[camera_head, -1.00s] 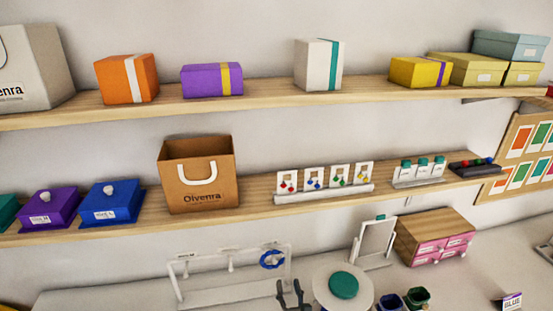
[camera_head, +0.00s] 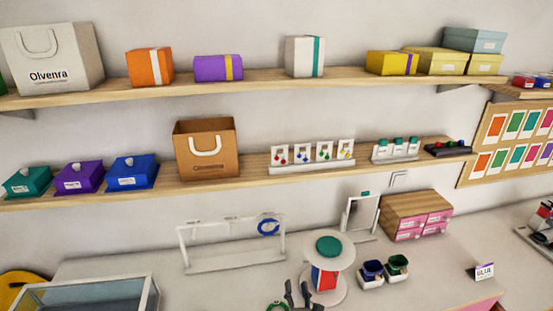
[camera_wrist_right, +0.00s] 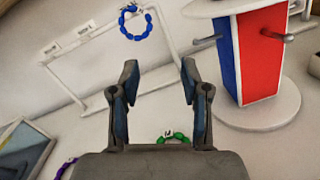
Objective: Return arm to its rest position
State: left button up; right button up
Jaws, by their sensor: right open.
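My right gripper (camera_head: 297,292) shows at the bottom edge of the head view, in front of the round display stand (camera_head: 337,290). In the right wrist view its two dark fingers (camera_wrist_right: 159,75) are spread apart with nothing between them. A white rack (camera_wrist_right: 75,75) with a blue beaded bracelet (camera_wrist_right: 135,24) is beyond the fingers. A green beaded ring (camera_wrist_right: 174,137) lies on the counter, partly hidden by the gripper body. My left gripper is not in view.
The stand's red and blue panels (camera_wrist_right: 262,50) and pegs are at the right of the wrist view. A glass-topped case (camera_head: 95,293) stands at lower left, small cups (camera_head: 371,270) and a pink drawer box (camera_head: 418,215) at right. Shelves (camera_head: 250,180) hold bags and boxes.

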jog(key=s+d+f+m+g+h, duration=0.4)
jog(key=s+d+f+m+g, duration=0.3)
jog(key=s+d+f+m, duration=0.75)
jog(key=s+f+m+g+y, duration=0.3)
jog(key=s+m+g, duration=0.5)
jog(key=s+m, duration=1)
notch_tip(320, 180, down, 26)
jog(key=s+n+g+b, duration=0.1)
jog(key=s+n+b, duration=0.1)
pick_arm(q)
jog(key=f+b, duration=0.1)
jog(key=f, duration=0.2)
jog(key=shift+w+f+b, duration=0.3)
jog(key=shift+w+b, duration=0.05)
pick_arm(e)
jog(key=s+d+f+g, duration=0.1)
jog(key=s+f, duration=0.8)
jog(key=f, duration=0.1)
jog(key=s+d+f+h, duration=0.1)
jog(key=s+d+f, duration=0.1)
jog(key=s+f, duration=0.7)
jog(key=shift+s+d+f+g, duration=0.15)
jog(key=shift+d+f+g, duration=0.2)
jog(key=shift+f, duration=0.4)
